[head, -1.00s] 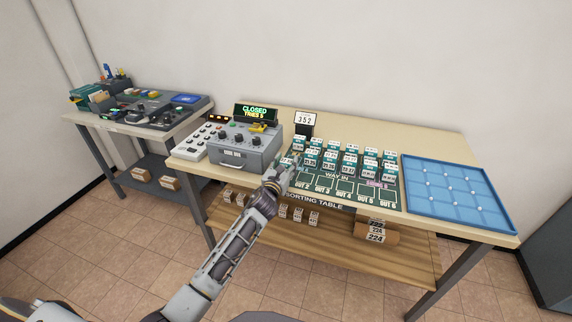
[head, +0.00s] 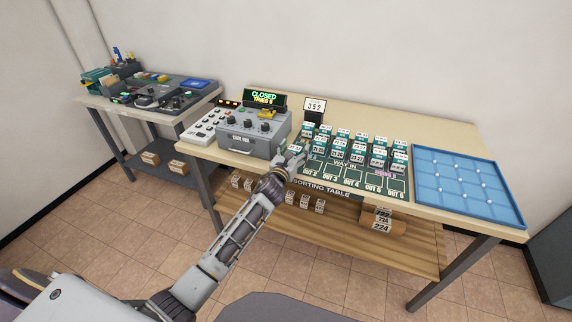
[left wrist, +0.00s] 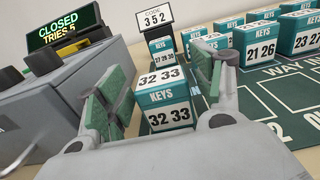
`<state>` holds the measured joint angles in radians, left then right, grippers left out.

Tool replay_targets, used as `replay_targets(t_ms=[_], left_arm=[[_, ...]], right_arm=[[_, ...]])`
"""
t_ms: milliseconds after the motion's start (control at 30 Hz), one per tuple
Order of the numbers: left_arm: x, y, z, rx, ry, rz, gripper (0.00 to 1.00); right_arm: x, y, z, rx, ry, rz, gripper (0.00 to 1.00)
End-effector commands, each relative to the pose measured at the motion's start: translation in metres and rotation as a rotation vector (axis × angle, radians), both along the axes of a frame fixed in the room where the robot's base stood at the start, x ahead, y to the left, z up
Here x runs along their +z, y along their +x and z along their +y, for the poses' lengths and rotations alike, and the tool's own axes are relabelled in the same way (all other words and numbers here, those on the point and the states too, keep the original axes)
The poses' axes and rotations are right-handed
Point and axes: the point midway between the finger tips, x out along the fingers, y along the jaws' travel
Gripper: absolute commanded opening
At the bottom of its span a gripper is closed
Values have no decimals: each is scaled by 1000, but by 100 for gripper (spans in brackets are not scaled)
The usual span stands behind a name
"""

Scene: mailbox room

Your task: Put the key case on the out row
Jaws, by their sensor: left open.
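Several key cases, white and teal boxes marked KEYS with numbers, stand in rows on the dark green mat (head: 343,180). In the left wrist view one key case (left wrist: 168,104), marked 32 33, stands between the spread fingers of my left gripper (left wrist: 160,72). The out row (head: 368,187) is a line of outlined squares along the mat's front edge; OUT 2 to OUT 6 are readable. My right gripper is not in view.
A grey box (head: 252,135) with knobs and a CLOSED, TRIES 5 display (head: 264,98) stands left of the mat. A sign (head: 314,105) reads 352 behind it. A blue gridded tray (head: 466,186) lies right. A second table (head: 150,113) stands left.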

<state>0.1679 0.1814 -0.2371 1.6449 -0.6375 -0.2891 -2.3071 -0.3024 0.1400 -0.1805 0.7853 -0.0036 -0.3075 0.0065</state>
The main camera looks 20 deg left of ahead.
Motion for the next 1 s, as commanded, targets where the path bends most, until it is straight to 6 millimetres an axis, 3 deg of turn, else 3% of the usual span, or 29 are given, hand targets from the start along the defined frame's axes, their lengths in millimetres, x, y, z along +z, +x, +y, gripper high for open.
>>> replay_targets(t_ms=[1000], left_arm=[[-1,-91,3,0,0,2,68]], right_arm=[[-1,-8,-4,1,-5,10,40]])
